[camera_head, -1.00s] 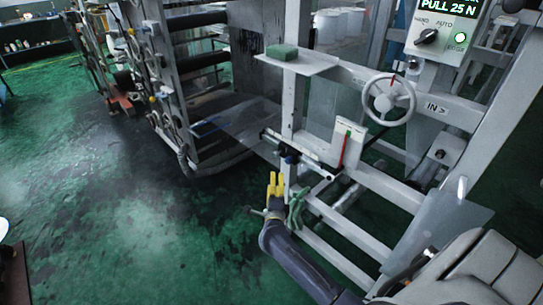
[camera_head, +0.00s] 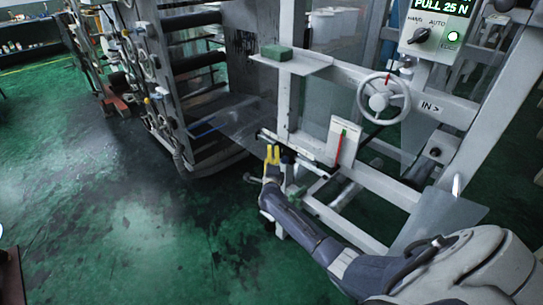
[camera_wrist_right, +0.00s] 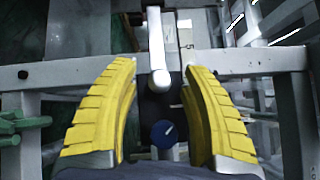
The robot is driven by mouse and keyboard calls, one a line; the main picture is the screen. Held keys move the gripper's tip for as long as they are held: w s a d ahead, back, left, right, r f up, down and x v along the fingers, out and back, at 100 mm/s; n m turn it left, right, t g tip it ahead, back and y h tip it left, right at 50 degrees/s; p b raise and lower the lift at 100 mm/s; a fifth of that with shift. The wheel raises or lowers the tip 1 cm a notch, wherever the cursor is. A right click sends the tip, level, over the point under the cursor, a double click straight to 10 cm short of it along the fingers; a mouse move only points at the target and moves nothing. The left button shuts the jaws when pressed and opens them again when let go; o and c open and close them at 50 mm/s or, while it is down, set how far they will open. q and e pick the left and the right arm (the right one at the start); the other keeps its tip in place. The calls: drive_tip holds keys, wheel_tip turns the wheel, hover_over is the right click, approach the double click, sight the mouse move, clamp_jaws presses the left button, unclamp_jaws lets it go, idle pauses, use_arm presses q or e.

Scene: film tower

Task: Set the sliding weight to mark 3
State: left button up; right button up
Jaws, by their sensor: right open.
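My right gripper (camera_head: 272,152) is open, its yellow fingers raised at the pale horizontal bar (camera_head: 308,162) on the front of the machine frame. In the right wrist view, the gripper (camera_wrist_right: 158,68) has one finger on each side of a dark block with a round blue knob (camera_wrist_right: 163,134), which looks like the sliding weight. A pale rod lies over the block. I cannot tell whether the fingers touch it. A pale scale strip (camera_wrist_right: 184,32) with a dark numeral, perhaps 5, shows beyond. In the head view the weight is mostly hidden by the gripper. My left gripper is out of view.
A white plate with a red pointer (camera_head: 341,144) stands right of the bar. Behind are a spoked handwheel (camera_head: 383,99) and a control box (camera_head: 437,27) reading PULL 25 N. A green block (camera_head: 277,52) sits on a shelf. Green handles (camera_wrist_right: 22,124) show at the wrist view's left.

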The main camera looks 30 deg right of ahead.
drive_tip(key=shift+w+d, duration=0.2)
drive_tip(key=shift+w, duration=0.05)
drive_tip(key=shift+c, duration=0.4)
clamp_jaws()
drive_tip(key=shift+a, duration=0.1)
